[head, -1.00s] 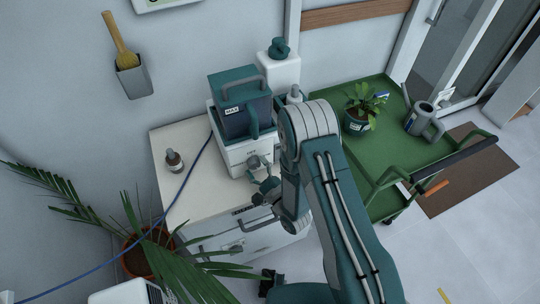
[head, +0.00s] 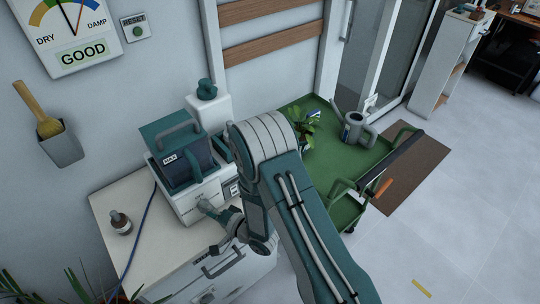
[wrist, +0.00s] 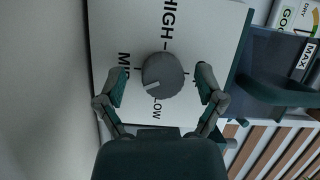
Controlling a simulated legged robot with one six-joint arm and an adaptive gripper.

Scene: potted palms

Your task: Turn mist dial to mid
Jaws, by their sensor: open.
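The mist machine is a white base (head: 187,205) with a teal tank (head: 177,150) marked MAX, standing on the cabinet. In the wrist view its round grey dial (wrist: 164,70) sits on a white panel (wrist: 205,30) lettered HIGH, MID and LOW. The dial's white pointer mark is at its lower left, between MID and LOW. My gripper (wrist: 162,86) is open, with one finger on each side of the dial and visible gaps to it. In the head view my gripper (head: 213,212) is at the front of the base, and the dial is hard to make out.
A green cart (head: 345,160) with a plant and watering can (head: 354,130) is at the right. A gauge (head: 75,30) reads GOOD.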

